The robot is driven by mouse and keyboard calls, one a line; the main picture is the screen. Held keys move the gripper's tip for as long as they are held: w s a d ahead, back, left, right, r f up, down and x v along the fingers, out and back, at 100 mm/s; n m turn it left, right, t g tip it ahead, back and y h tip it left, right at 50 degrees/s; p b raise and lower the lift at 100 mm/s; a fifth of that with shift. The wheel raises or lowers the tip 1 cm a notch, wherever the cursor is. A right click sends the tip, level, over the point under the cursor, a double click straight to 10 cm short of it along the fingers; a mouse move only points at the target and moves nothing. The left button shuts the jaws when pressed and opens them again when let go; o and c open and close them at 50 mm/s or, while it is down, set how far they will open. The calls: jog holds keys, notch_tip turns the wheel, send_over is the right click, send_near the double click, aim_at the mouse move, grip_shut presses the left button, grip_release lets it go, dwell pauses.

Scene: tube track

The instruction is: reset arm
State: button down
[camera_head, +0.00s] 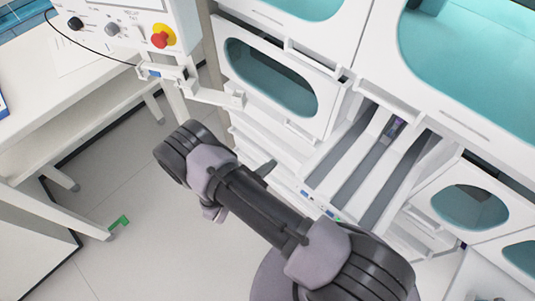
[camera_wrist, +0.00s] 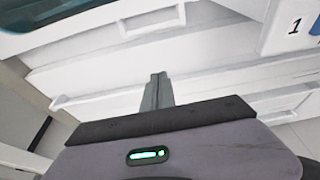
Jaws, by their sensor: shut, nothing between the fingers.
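My arm reaches up and left across the lower middle of the head view, bent at a dark joint. My gripper (camera_head: 267,168) shows there as a small grey tip behind the arm, in front of the white machine's lower front. In the wrist view my gripper (camera_wrist: 157,80) points away from the camera with its two grey fingers together and nothing between them. White ledges of the machine lie beyond the fingertips. I cannot tell how far they are from the tips.
The white machine (camera_head: 222,40) has oval teal windows and a sloped tube track (camera_head: 352,150) right of my gripper. A control box with a red and yellow stop button (camera_head: 162,37) stands upper left. A white table (camera_head: 30,120) is at left.

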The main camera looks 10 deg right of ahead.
jog(key=s+d+r+m+g+y, duration=0.1)
jog(key=s+d+r+m+g, duration=0.15)
jog(key=r+m, duration=0.4)
jog(key=s+d+r+m+g+y, duration=0.15)
jog(key=r+m+g, duration=0.25)
jog(key=r, duration=0.6)
jog(key=s+d+r+m+g, duration=0.1)
jog(key=d+r+m+g, duration=0.2)
jog(key=r+m, duration=0.35)
jog(key=s+a+r+m+t+y, duration=0.3)
jog(key=s+r+m+y, duration=0.2)
jog(key=r, duration=0.4)
jog(key=s+a+r+m+t+y, duration=0.3)
jog(key=s+r+m+y, duration=0.3)
jog(key=s+r+m, duration=0.2)
jog(key=shift+s+a+r+b, duration=0.25)
jog(key=shift+r+b, duration=0.1)
jog(key=shift+r, duration=0.6)
